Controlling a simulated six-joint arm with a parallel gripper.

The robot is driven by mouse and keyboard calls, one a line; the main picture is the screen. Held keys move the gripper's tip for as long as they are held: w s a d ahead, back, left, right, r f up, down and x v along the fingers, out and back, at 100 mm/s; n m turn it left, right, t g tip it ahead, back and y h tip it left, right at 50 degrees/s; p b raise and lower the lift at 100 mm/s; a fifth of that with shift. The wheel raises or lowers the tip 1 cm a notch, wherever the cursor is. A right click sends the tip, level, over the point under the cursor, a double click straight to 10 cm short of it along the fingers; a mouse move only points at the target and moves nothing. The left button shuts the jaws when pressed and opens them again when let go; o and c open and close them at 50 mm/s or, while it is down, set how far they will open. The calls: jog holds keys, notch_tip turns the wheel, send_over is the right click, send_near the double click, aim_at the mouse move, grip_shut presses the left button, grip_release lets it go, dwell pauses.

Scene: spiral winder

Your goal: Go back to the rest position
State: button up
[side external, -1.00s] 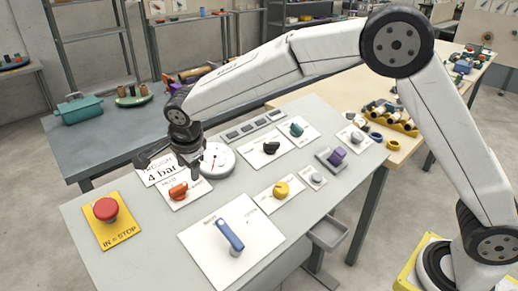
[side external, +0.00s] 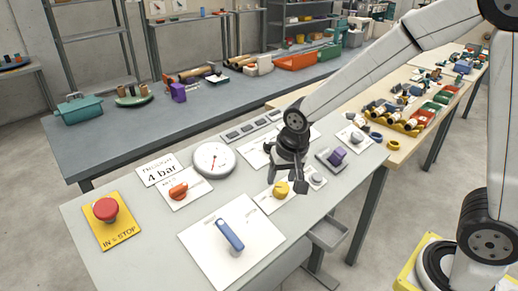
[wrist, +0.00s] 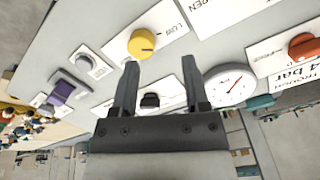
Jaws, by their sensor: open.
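My gripper (side external: 287,180) is over the right half of the grey panel in the side view, near the yellow knob (side external: 282,188). In the wrist view its two fingers (wrist: 158,78) are spread apart with nothing between them but the panel beyond. The black knob (wrist: 150,100) shows between the fingers there, and the yellow knob (wrist: 142,43) shows farther out, apart from them. In the side view the arm hides the black and teal knobs.
The panel also carries a red stop button (side external: 106,209), an orange knob (side external: 178,191), a gauge (side external: 214,160), a blue lever (side external: 230,234) and a purple knob (side external: 337,156). A dark bench (side external: 110,143) and a wooden table (side external: 398,152) with parts stand behind.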

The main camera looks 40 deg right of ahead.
jog(key=s+d+f+n, duration=0.2)
jog(key=s+d+n, duration=0.2)
jog(key=s, duration=0.6)
jog(key=shift+d+f+n, duration=0.2)
jog(key=shift+d+n, duration=0.15)
jog(key=shift+n, duration=0.45)
